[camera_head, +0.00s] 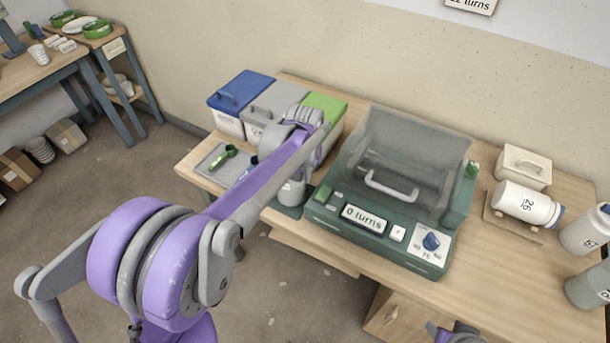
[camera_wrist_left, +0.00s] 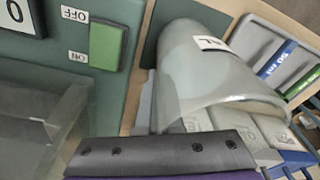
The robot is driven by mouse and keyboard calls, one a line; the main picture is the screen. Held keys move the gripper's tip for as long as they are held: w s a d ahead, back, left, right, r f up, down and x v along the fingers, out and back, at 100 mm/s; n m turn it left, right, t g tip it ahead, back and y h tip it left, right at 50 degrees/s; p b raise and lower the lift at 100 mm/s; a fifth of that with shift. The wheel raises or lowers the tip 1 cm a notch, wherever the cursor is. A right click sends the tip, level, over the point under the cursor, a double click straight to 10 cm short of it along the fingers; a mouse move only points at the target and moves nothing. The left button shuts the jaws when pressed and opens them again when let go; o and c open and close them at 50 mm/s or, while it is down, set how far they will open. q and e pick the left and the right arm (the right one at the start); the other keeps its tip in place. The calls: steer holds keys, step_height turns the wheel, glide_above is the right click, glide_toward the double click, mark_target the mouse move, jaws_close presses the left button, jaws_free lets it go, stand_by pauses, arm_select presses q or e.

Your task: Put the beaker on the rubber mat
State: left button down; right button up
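The grey, translucent beaker (camera_head: 292,192) stands out just left of the green machine, partly behind my left arm, over the dark green rubber mat (camera_head: 290,211). In the left wrist view the beaker (camera_wrist_left: 205,75) is large, its wide mouth towards the camera, with a strip of the mat (camera_wrist_left: 152,40) beside its base. I cannot tell whether base and mat touch. My left gripper is at the beaker; a grey part (camera_wrist_left: 145,103) lies along its left side. The fingers' gap is hidden. A small part of my right arm shows at the head view's bottom edge.
The machine (camera_head: 345,225) with a clear lid stands right of the mat. A tray (camera_head: 207,164) with green and blue scoops is at left. Bins with blue (camera_head: 240,88), grey and green lids stand behind. Bottles (camera_head: 525,204) occupy the table's right side.

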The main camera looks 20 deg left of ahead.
arm_select(q)
steer(key=shift+f, duration=0.15)
steer(key=c, duration=1.1)
jaws_free()
steer(key=shift+o, duration=0.2)
steer(key=r, duration=0.3)
steer(key=s+r, duration=0.1)
steer(key=r, duration=0.3)
steer(key=r+p, duration=0.1)
steer(key=r, duration=0.3)
steer(key=shift+s+d+r, duration=0.2)
steer(key=shift+s+d, duration=0.05)
steer(key=shift+d, duration=0.1)
steer(key=shift+s+r, duration=0.1)
steer(key=shift+r, duration=0.2)
steer(key=s+d+f+m+t, duration=0.1)
steer(key=s+f, duration=0.4)
steer(key=s, duration=0.6)
steer(key=s+d+f+m+t, duration=0.2)
steer(key=s+d+f, duration=0.3)
steer(key=s, duration=0.6)
steer(key=shift+f+m+t+h, duration=0.3)
steer(key=shift+f+t, duration=0.1)
